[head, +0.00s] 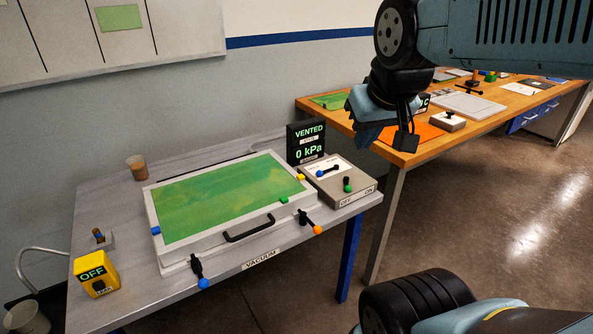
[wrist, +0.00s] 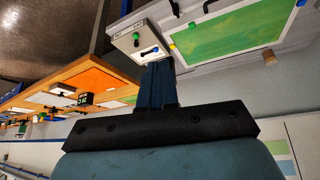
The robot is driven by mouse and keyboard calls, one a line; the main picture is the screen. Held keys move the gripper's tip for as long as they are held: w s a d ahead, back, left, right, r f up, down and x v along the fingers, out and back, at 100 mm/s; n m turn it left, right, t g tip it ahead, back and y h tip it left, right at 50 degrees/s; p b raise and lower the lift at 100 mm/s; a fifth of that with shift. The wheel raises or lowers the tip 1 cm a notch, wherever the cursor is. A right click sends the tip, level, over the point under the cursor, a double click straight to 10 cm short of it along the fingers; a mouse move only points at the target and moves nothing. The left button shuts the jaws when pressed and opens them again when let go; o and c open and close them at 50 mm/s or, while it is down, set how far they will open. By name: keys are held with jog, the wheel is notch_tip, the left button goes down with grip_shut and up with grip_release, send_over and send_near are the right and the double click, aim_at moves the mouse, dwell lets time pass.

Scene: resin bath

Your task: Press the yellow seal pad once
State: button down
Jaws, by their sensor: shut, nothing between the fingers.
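The yellow seal pad (head: 300,177) is a small block at the right end of the far edge of the green-windowed lid (head: 160,208). A yellow spot that looks like the same pad shows in the wrist view (wrist: 172,47), just right of the fingers. A green pad (head: 284,199) sits on the lid's front edge and a blue pad (head: 155,230) at its left end. My gripper (head: 405,142) is shut and empty, raised to the right of the lid and apart from the pad. Its closed fingers (wrist: 158,72) point toward the control box in the wrist view.
A grey control box (head: 352,199) with a green-knobbed switch stands right of the lid. A black display (head: 306,142) reads VENTED, 0 kPa. Orange and blue clamp handles stick out in front. A yellow OFF box (head: 97,272) and a brown cup (head: 137,167) stand left. A wooden bench (head: 440,142) is behind.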

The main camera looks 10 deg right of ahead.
jog(key=w+d+n+t+h, duration=0.2)
jog(key=w+d+n+h, duration=0.15)
jog(key=w, duration=1.05)
jog(key=n+y, duration=0.8)
jog(key=n, duration=0.3)
send_over(302, 177)
notch_tip(302, 177, down, 19)
jog(key=shift+w+f+y, duration=0.25)
jog(key=shift+f, duration=0.1)
jog(key=shift+f, duration=0.1)
jog(key=shift+f, duration=4.3)
jog(key=shift+s+f, duration=0.1)
jog(key=shift+f, duration=0.1)
jog(key=shift+s+f, duration=0.1)
jog(key=shift+f, duration=0.05)
